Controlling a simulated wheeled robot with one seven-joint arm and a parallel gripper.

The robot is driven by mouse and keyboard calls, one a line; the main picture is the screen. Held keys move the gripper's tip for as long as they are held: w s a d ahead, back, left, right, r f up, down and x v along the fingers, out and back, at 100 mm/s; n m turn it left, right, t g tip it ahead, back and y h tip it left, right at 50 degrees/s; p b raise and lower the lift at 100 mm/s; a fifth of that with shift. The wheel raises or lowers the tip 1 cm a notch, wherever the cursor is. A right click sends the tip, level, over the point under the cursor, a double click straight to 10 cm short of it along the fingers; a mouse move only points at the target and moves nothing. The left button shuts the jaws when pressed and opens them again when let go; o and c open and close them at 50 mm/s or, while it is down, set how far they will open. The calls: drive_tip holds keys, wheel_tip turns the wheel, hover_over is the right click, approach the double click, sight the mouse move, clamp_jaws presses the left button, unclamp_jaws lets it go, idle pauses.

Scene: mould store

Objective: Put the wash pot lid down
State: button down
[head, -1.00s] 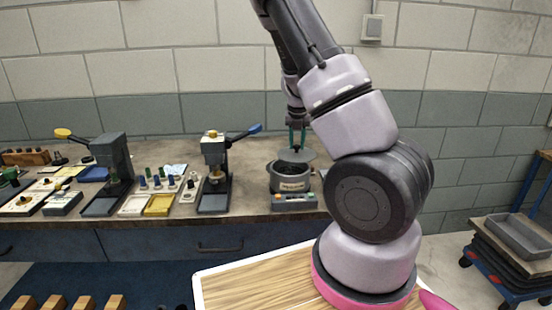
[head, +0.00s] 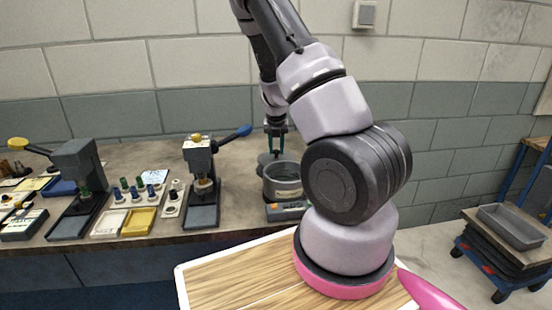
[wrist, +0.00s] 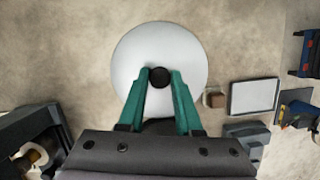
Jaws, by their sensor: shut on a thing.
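My gripper (head: 276,142) has green fingers and is shut on the black knob of the wash pot lid (head: 265,159). In the wrist view the lid (wrist: 155,45) is a round, pale grey disc, and the fingers (wrist: 159,78) close on its knob from both sides. The wash pot (head: 285,183) is a grey round pot on a small unit on the bench, with its open top showing. The lid is just behind and left of the pot, off its mouth. I cannot tell whether it touches the bench.
A bench press (head: 201,170) with a blue-knobbed lever stands left of the pot. A yellow tray (head: 138,222) and small bottles are farther left. In the wrist view a pale tray (wrist: 254,97) lies right of the lid.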

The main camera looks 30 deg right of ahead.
sight(276, 152)
drive_tip(key=shift+f, duration=1.8)
drive_tip(key=shift+f, duration=0.1)
drive_tip(key=c, duration=0.6)
unclamp_jaws()
drive_tip(key=v, duration=1.2)
